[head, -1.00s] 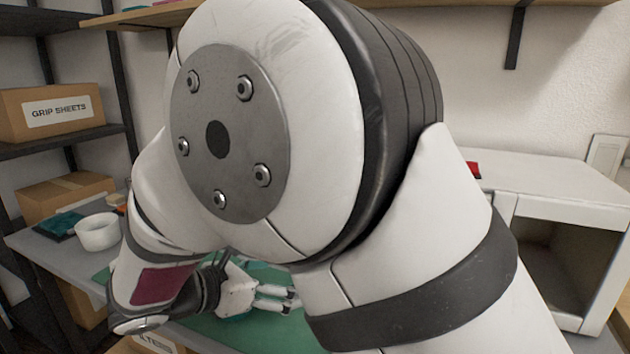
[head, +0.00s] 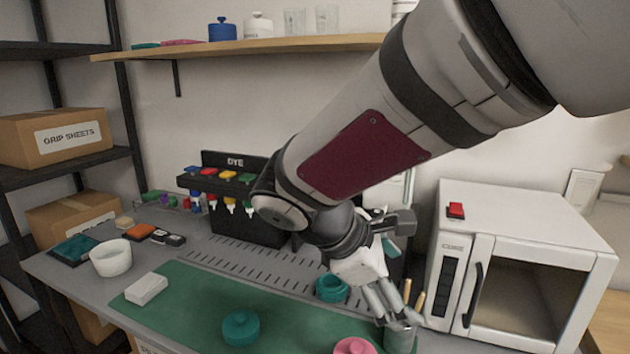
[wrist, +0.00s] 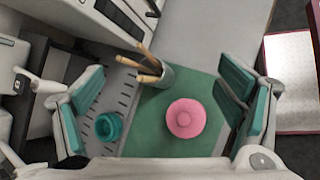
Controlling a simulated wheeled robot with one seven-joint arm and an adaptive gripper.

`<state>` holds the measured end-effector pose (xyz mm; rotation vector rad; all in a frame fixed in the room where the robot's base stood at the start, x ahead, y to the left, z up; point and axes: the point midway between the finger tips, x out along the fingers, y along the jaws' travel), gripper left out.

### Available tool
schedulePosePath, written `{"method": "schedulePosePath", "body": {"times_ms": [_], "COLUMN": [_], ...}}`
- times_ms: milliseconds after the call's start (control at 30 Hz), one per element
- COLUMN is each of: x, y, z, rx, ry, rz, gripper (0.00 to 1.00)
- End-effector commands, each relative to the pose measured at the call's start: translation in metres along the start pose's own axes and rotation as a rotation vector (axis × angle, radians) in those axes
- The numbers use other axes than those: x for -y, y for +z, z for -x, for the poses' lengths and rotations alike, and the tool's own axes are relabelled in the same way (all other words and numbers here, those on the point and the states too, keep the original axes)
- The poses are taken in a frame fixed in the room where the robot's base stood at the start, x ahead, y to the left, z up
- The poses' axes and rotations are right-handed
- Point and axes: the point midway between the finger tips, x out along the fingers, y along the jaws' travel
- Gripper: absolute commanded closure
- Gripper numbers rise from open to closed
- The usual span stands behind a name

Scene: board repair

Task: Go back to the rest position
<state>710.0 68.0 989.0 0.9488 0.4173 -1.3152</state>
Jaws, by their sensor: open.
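My gripper (head: 384,300) is above the right part of the green mat, beside the tool cup. In the wrist view its two teal-padded fingers (wrist: 158,108) stand wide apart with nothing between the pads. Below them lie a pink lidded jar (wrist: 185,118), a teal open jar (wrist: 109,127) and a grey cup with wooden-handled tools (wrist: 160,80). In the head view the teal open jar (head: 332,287) is just left of the fingers. The pink jar (head: 355,346) is cut by the bottom edge. The fingers partly cover the tool cup (head: 400,338).
A white oven-like cabinet (head: 545,215) with a red switch stands at the right. A dye rack (head: 240,222) stands behind the mat (head: 190,300). A teal knobbed lid (head: 241,328), a white block (head: 146,289) and a white bowl (head: 111,258) lie to the left. A shelf (head: 240,47) runs above.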

Motion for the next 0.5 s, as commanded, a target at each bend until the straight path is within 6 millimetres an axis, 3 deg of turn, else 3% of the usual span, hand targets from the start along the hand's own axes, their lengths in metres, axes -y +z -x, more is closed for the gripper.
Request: {"method": "schedulePosePath", "body": {"times_ms": [33, 200, 500], "x": [0.010, 0.052, 0.127], "y": [0.035, 0.103, 0.181], "z": [0.013, 0.036, 0.094], "rx": [-0.038, -0.160, -0.379], "ry": [-0.044, -0.187, -0.392], "rz": [-0.106, -0.450, -1.067], "gripper": [0.13, 0.13, 0.13]}}
